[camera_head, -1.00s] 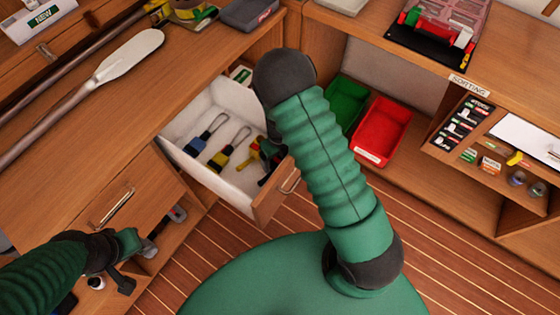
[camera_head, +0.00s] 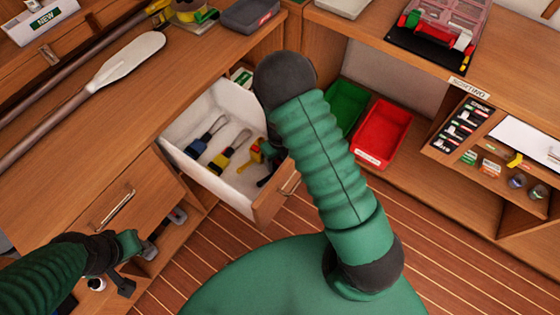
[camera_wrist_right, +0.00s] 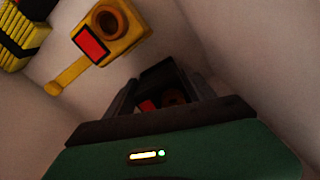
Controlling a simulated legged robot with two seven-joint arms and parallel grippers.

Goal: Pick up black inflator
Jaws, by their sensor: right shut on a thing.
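The black inflator (camera_wrist_right: 174,97), dark with a red label and a round opening, is between the fingers of my right gripper (camera_wrist_right: 165,92) in the right wrist view. The gripper is shut on it, inside the open white drawer (camera_head: 190,165). In the head view my right arm and its dark wrist hide most of the gripper. A yellow inflator (camera_wrist_right: 128,40) with a red label lies beside it; it also shows in the head view (camera_head: 256,156). My left gripper (camera_head: 124,262) is at the lower left, apart from the drawer; its jaws are unclear.
Blue (camera_head: 197,146) and yellow-black (camera_head: 222,158) items with looped cords lie in the drawer. The drawer walls stand close around my right gripper. Green (camera_head: 345,103) and red (camera_head: 382,130) bins sit on the right shelf. A paddle (camera_head: 125,55) lies on the counter.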

